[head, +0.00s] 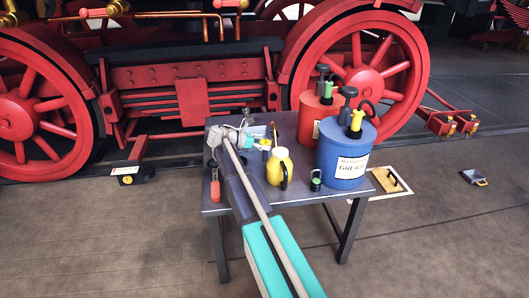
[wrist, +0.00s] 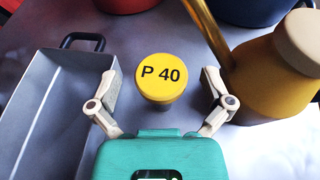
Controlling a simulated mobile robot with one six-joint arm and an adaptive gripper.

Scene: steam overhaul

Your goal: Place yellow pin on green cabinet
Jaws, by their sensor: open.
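The yellow pin (wrist: 160,78) has a round yellow cap marked "P 40" and a dark shank under it; it stands upright on the table in the wrist view. My gripper (wrist: 160,92) is open, with one finger on each side of the pin and a gap between cap and fingers. In the head view my gripper (head: 252,141) is low over the table, and the pin is too small and covered to make out surely. I cannot make out a green cabinet in either view.
A grey tray (wrist: 58,105) stands close left of my gripper, and a yellow can (wrist: 272,75) close right. On the table (head: 215,200) stand a blue grease drum (head: 343,150) and a red drum (head: 312,118). Behind is a locomotive with red wheels (head: 352,55). Floor at right is mostly clear.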

